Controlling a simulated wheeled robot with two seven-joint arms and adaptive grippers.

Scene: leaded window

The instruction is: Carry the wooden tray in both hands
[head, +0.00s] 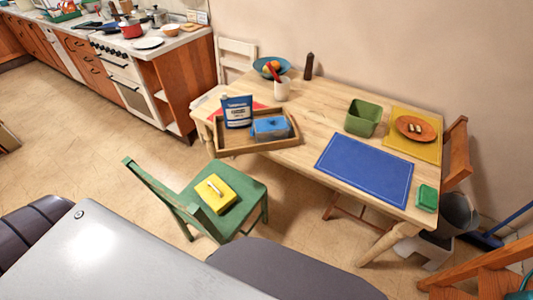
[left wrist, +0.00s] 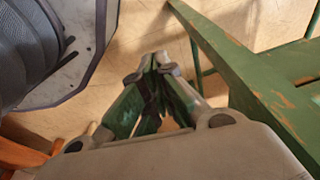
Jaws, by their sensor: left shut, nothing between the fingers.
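The wooden tray (head: 230,142) rests on the left end of the light wooden table (head: 305,155), its near edge close to the table's front edge. In it stand a blue and white box (head: 237,111) and a lower blue container (head: 270,127). My left gripper (left wrist: 155,62) shows in the left wrist view with its fingers together and nothing between them. It is beside the green chair (left wrist: 240,75), away from the tray. Neither gripper shows in the head view, and my right gripper is in no view.
The green chair stands before the table with a yellow item (head: 215,193) on its seat. A blue mat (head: 365,168), green basket (head: 363,117) and orange plate (head: 415,128) lie to the right. Floor at left is clear.

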